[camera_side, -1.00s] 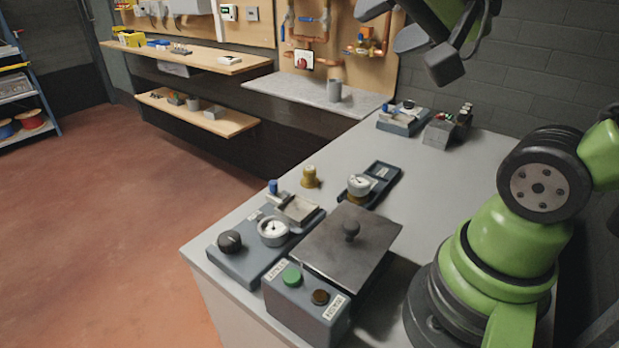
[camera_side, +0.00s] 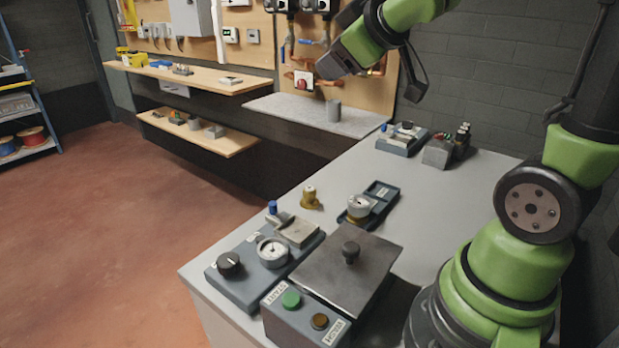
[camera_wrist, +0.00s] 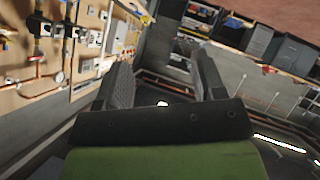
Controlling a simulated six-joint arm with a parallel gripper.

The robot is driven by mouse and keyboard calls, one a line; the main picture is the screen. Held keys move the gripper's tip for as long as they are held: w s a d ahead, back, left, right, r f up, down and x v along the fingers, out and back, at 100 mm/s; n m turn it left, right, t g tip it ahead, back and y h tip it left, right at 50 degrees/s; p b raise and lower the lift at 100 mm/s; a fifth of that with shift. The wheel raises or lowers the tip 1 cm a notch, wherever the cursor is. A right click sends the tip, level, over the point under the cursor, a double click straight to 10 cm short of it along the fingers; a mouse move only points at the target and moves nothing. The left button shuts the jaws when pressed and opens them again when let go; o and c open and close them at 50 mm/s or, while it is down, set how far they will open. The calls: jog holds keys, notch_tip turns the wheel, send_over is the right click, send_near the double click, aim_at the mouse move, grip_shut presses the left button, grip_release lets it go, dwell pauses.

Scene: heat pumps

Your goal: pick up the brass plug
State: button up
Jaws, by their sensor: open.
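The brass plug (camera_side: 310,198) stands upright on the grey bench in the side view, behind the gauge panel and left of the small dark tray. It is a short brass-coloured piece with a paler top. My gripper (camera_side: 332,66) is high above the far end of the bench, well away from the plug. In the wrist view my gripper (camera_wrist: 163,78) has its two dark fingers apart with nothing held between them. The plug cannot be made out in the wrist view, which looks towards the wall boards and shelves.
A gauge (camera_side: 358,207) with a brass base sits in the dark tray (camera_side: 383,192) right of the plug. The gauge panel (camera_side: 237,283) and a lidded box (camera_side: 345,268) stand nearer the front. Small devices (camera_side: 402,140) stand at the far end. The middle-right bench is clear.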

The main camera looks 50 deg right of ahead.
jog(key=w+d+f+n+g, duration=0.2)
jog(key=w+f+n+g, duration=0.25)
jog(key=f+n, duration=0.75)
jog(key=n+g+y, duration=0.1)
jog(key=n+g, duration=0.2)
jog(key=n, duration=1.2)
send_near(310, 190)
jog(key=x, duration=0.5)
jog(key=shift+s+d+f, duration=0.1)
jog(key=shift+s+d, duration=0.05)
jog(key=shift+w+x, duration=0.1)
jog(key=shift+x, duration=1.25)
jog(key=shift+w+x, duration=0.15)
jog(key=shift+x, duration=1.15)
jog(key=shift+c, duration=0.4)
jog(key=c, duration=1)
